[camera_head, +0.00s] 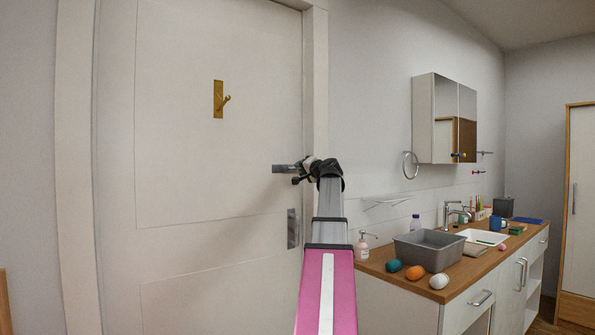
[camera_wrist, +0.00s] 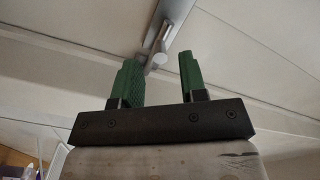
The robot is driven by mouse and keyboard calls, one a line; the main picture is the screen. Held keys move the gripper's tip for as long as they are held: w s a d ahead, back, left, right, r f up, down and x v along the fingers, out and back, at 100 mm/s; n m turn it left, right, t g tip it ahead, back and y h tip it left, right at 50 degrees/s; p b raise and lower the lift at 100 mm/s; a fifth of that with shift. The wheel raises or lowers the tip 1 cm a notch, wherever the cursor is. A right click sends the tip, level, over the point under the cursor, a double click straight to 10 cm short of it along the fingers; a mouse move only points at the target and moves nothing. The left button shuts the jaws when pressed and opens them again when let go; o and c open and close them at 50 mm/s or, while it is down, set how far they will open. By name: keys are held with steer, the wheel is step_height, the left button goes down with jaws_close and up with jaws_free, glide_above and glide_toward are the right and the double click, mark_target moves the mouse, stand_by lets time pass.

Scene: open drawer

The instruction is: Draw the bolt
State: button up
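The bolt (camera_head: 282,168) is a grey metal piece near the right edge of the white door (camera_head: 215,180). In the wrist view the bolt (camera_wrist: 176,20) is a metal bar with a small round knob (camera_wrist: 157,58) standing out from it. My gripper (camera_head: 303,172) is at the bolt, and my arm hides part of that spot in the head view. In the wrist view my gripper (camera_wrist: 160,68) is open, with its two green fingers apart. The knob appears between the fingertips, nearer the left finger; I cannot tell whether they touch.
At right, a counter (camera_head: 400,287) holds a grey basin (camera_head: 429,249), several egg-shaped objects and a soap bottle (camera_head: 362,246). A towel ring (camera_head: 410,165) hangs on the wall.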

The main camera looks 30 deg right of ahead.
mark_target(284, 168)
steer(key=shift+w+a, duration=0.15)
steer(key=shift+w, duration=1.45)
jaws_close()
steer(key=shift+s+a, duration=0.2)
steer(key=shift+a, duration=1.65)
jaws_free()
steer(key=s, duration=1)
steer(key=shift+s+d, duration=0.4)
